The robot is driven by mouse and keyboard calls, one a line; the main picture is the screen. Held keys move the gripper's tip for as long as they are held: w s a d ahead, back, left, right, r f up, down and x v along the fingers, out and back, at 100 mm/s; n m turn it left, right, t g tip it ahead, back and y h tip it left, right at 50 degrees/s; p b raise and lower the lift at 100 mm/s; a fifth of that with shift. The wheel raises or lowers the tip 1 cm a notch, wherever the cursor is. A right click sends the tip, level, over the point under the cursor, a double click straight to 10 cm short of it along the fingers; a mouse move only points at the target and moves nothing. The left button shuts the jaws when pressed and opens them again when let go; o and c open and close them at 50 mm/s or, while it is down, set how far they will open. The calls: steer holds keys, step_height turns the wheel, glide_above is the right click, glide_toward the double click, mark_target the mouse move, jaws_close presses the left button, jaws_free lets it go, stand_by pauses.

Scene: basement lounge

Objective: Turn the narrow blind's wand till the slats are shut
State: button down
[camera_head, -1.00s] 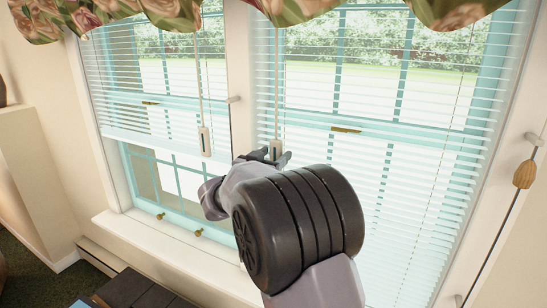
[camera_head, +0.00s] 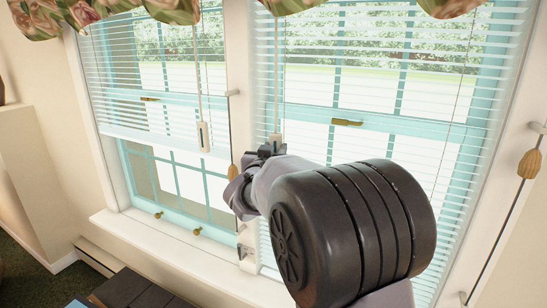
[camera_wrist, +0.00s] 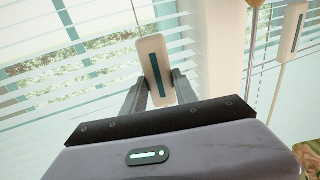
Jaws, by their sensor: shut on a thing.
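Two white slatted blinds hang side by side. The left blind (camera_head: 120,70) looks narrower and is partly raised; the right blind (camera_head: 460,160) looks wider and hangs lower. My gripper (camera_head: 268,149) is shut on the pale handle of the right blind's wand (camera_head: 277,141). In the wrist view this handle (camera_wrist: 153,60), with its dark stripe, stands slightly tilted between my fingertips (camera_wrist: 159,88). The left blind's wand handle (camera_head: 204,136) hangs free, and it also shows in the wrist view (camera_wrist: 296,38). The right blind's slats are open, with the garden visible between them. My arm hides part of them.
A white post (camera_head: 241,60) separates the windows. A wooden cord pull (camera_head: 232,172) hangs beside my gripper, and another (camera_head: 528,163) hangs at the far right. Floral valances (camera_head: 160,8) hang above. A white sill (camera_head: 160,255) runs below.

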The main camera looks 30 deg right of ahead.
steer(key=n+y+b, duration=0.1)
steer(key=n+t+y, duration=0.1)
steer(key=t+y+b, duration=0.1)
steer(key=shift+s+d+f+n+y+b, duration=0.2)
steer(key=shift+d+f+n+y+b, duration=0.1)
steer(key=shift+d+n+b, duration=0.1)
steer(key=n+y, duration=0.1)
steer(key=t+y, duration=0.1)
steer(key=shift+d+r+n+y, duration=0.1)
steer(key=shift+r+n+y, duration=0.15)
steer(key=shift+n+y, duration=0.15)
steer(key=n+y+p, duration=0.1)
steer(key=y+p, duration=0.1)
steer(key=n+y+p, duration=0.1)
steer(key=y+p, duration=0.1)
steer(key=shift+d+r+n+t, duration=0.15)
steer(key=shift+r+n+t, duration=0.15)
steer(key=shift+r+t, duration=0.1)
steer(key=n+y+p, duration=0.2)
steer(key=y+p, duration=0.1)
steer(key=p, duration=0.1)
steer(key=shift+d, duration=0.1)
steer(key=n+y+p, duration=0.1)
steer(key=y+p, duration=0.1)
steer(key=shift+f+n+g+y+p, duration=0.1)
steer(key=shift+n+g+y+p, duration=0.25)
steer(key=shift+n+g+y, duration=0.05)
steer(key=shift+f+y, duration=0.1)
steer(key=shift+y, duration=0.2)
